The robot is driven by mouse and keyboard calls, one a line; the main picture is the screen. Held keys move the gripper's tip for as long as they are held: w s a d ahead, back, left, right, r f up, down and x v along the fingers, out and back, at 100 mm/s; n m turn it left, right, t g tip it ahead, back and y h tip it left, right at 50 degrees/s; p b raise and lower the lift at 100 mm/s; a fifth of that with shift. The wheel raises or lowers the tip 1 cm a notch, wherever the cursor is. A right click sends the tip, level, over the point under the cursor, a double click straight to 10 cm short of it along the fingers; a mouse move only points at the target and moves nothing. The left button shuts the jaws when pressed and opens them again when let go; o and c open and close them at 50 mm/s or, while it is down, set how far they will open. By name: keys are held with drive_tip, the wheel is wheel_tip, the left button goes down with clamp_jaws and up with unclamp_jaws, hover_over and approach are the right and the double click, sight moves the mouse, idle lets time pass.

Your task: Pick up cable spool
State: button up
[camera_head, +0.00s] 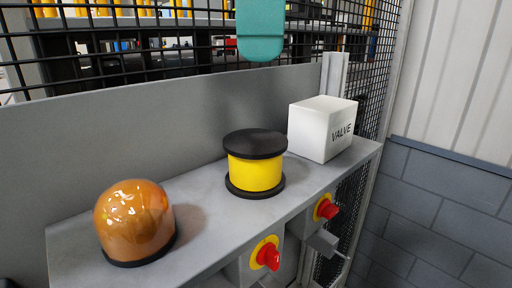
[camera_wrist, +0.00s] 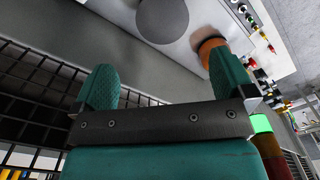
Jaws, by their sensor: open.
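The cable spool (camera_head: 256,174) stands upright on the grey shelf, a yellow drum between two black flanges, between an amber beacon and a white box. In the wrist view, a grey disc (camera_wrist: 162,18) at the top edge looks like its upper flange. My gripper (camera_wrist: 166,68) is open, with two teal fingers apart and nothing between them. In the head view only a teal part of it (camera_head: 261,32) shows at the top, above and apart from the spool.
The amber beacon (camera_head: 134,222) stands left of the spool. The white box marked VALVE (camera_head: 322,128) stands close at its right. A grey panel (camera_head: 120,135) and black mesh rise behind the shelf (camera_head: 215,225). Red knobs (camera_head: 268,256) stick out from the front.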

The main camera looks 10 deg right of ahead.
drive_tip(key=b, duration=0.1)
hover_over(255, 140)
wheel_tip(255, 140, down, 6)
drive_tip(key=shift+w+f, duration=0.1)
wheel_tip(255, 140, down, 3)
drive_tip(key=b, duration=0.3)
drive_tip(key=shift+d, duration=0.1)
wheel_tip(255, 140, down, 5)
drive_tip(key=b, duration=0.5)
drive_tip(key=shift+f+b, duration=0.15)
drive_tip(key=shift+b, duration=0.15)
drive_tip(key=c, duration=0.9)
